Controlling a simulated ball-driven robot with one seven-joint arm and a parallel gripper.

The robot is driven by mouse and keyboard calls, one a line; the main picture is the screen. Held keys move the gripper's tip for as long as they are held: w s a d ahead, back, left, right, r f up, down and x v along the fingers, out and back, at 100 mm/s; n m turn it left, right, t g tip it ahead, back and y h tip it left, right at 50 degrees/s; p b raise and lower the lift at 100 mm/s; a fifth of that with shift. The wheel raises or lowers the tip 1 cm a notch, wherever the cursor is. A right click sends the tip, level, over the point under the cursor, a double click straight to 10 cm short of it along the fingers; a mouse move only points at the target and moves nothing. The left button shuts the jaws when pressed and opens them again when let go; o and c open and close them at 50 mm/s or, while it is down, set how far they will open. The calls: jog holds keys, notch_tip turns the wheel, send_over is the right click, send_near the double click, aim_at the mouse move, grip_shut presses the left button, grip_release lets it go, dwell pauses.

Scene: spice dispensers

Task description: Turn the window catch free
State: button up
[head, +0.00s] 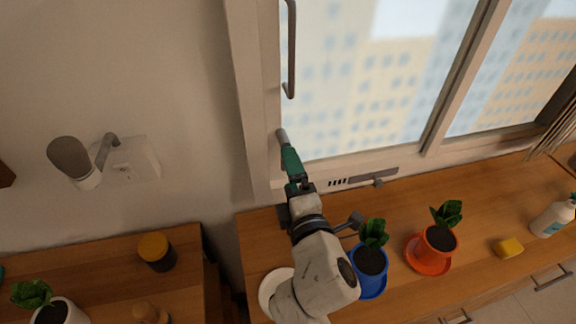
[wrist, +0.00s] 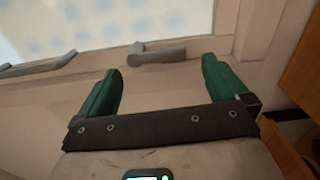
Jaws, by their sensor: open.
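The grey window catch (wrist: 160,54) sits on the pale window frame in the wrist view. It is a short bar with a thicker, rounded end on the left. My gripper (wrist: 160,68), with two green fingers, is open around the line of the catch, one fingertip to each side. The catch lies just beyond the fingertips, and I see no contact. In the head view, the catch's grey end (head: 281,135) shows just above my gripper (head: 288,152) on the left frame post. The rest of the catch there is hidden by the gripper.
A long grey handle (head: 291,50) is on the same post above the catch. A grey fitting (head: 365,180) is on the bottom frame. A blue pot (head: 369,262) and an orange pot (head: 430,256) stand on the counter near my arm. A wall fixture (head: 130,160) is left.

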jog(key=v, duration=0.7)
jog(key=shift+b, duration=0.3)
jog(key=shift+s, duration=0.15)
